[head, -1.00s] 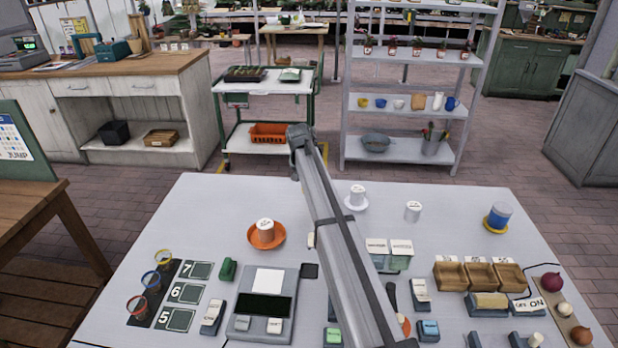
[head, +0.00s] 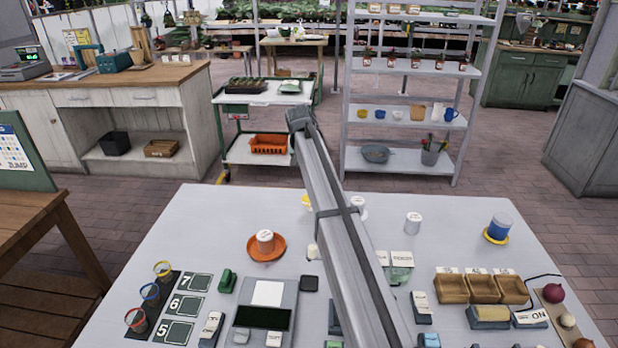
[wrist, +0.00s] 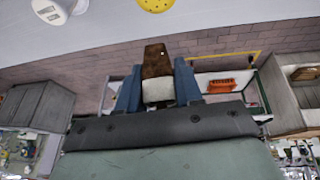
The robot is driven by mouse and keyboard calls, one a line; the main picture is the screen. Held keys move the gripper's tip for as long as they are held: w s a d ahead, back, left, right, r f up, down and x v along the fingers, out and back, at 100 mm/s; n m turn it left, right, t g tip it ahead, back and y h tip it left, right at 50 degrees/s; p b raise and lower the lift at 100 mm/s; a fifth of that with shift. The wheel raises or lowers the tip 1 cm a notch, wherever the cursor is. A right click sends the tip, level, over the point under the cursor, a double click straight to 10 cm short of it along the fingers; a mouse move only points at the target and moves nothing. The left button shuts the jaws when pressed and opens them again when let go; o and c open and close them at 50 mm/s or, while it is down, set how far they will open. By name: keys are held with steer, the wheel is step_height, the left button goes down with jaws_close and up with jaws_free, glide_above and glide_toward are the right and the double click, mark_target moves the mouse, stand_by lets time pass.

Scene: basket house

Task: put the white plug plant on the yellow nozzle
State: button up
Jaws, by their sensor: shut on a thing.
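My gripper (wrist: 158,84) is shut on a brown plug with a white part, which looks like the white plug plant (wrist: 157,92). It sits between the two blue fingers in the wrist view. In the head view the gripper end and the plug are hidden by my arm. The yellow nozzle (wrist: 156,4) is a round yellow disc with small holes, cut by the top edge of the wrist view and apart from the plug. A yellow piece beside my arm in the head view (head: 306,201) appears to be the same nozzle.
A white pot (wrist: 55,8) stands near the nozzle. On the table are a cup on an orange saucer (head: 281,252), a white cup (head: 413,223), a blue cup (head: 499,227) on a yellow saucer and wooden trays (head: 483,289). The table's back left is clear.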

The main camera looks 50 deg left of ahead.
steer(key=shift+s+d+r+y, duration=0.2)
steer(key=shift+d+r+y, duration=0.2)
steer(key=shift+d+y, duration=0.15)
steer(key=shift+d+r+y, duration=0.1)
steer(key=shift+d+y, duration=0.1)
steer(key=shift+y, duration=0.35)
steer(key=shift+a+f, duration=0.1)
steer(key=shift+f, duration=4.75)
steer(key=shift+f, duration=0.1)
steer(key=o, duration=1.1)
steer(key=v, duration=1.2)
steer(key=shift+s, duration=0.25)
steer(key=shift+t, duration=0.3)
